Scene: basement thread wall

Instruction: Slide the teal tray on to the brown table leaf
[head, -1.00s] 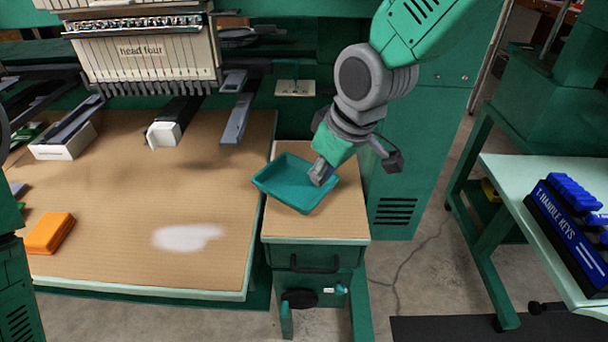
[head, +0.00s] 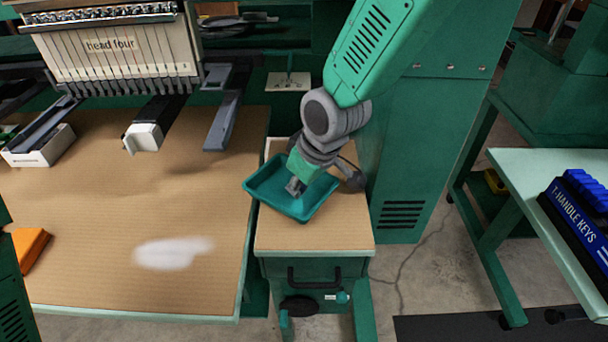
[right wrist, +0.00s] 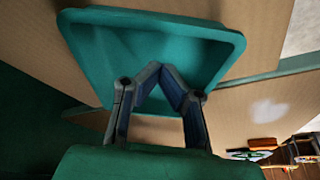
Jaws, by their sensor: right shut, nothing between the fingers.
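The teal tray (head: 268,190) lies on the brown top of a small green stand (head: 312,235). Its left corner reaches over the stand's left edge to the right edge of the large brown table leaf (head: 90,215). My right gripper (head: 294,188) is shut and empty, with its fingertips inside the tray near its middle. The right wrist view shows the tray (right wrist: 130,45) beyond the closed fingertips (right wrist: 163,68), and the leaf (right wrist: 235,125) at the right. I cannot tell whether the fingertips touch the tray. My left gripper is not in view.
A sewing head (head: 110,55) with several needles and arms overhangs the leaf's back. A white box (head: 38,150) and an orange block (head: 28,248) are at the leaf's left. A green cabinet (head: 420,130) stands right of my arm.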

